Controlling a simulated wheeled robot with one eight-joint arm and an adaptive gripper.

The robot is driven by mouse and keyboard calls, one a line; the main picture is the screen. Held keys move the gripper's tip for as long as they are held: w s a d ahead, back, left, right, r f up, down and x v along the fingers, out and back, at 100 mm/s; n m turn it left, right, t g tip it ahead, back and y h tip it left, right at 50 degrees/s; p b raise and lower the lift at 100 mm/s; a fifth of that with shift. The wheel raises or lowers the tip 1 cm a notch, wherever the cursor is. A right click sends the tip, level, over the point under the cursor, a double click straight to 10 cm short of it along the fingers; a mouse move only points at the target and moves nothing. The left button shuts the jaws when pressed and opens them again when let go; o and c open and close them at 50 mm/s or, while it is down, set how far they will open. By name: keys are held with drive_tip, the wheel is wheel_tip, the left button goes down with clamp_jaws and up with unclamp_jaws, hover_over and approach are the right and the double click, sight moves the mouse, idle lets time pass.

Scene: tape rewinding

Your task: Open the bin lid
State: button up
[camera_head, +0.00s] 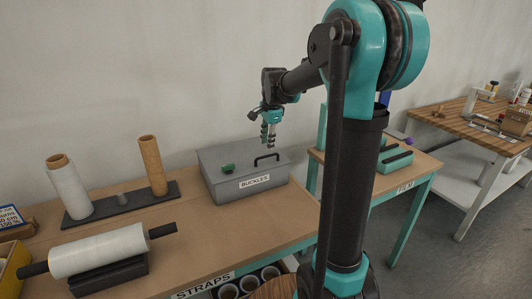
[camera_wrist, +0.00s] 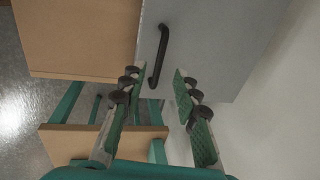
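The bin (camera_head: 247,181) is a grey box labelled BUCKLES on the wooden workbench, with its lid (camera_head: 222,154) shut. A black bar handle (camera_head: 267,157) stands on the lid's right part. My gripper (camera_head: 269,146) is above the lid near the handle, pointing down. In the wrist view, my gripper (camera_wrist: 162,70) is open and empty, its green-padded fingers apart. The handle (camera_wrist: 159,55) shows beyond and between the fingertips, on the grey lid (camera_wrist: 205,45). I see no contact.
On the bench (camera_head: 205,232), a dark stand (camera_head: 125,202) holds a white roll (camera_head: 68,188) and a brown tube (camera_head: 153,165) left of the bin. A wrapped white roll (camera_head: 98,252) lies in front. A lower table (camera_head: 420,165) is to the right. The wall is close behind.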

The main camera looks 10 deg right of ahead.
sight(266, 157)
drive_tip(key=shift+w+a+f, duration=0.1)
drive_tip(key=shift+w+f, duration=0.05)
drive_tip(key=shift+f, duration=0.75)
drive_tip(key=shift+w+f, duration=0.2)
drive_tip(key=shift+f, duration=0.7)
drive_tip(key=shift+w+a+f, duration=0.1)
drive_tip(key=shift+w+f, duration=0.05)
drive_tip(key=shift+f, duration=0.75)
drive_tip(key=shift+c, duration=0.4)
clamp_jaws()
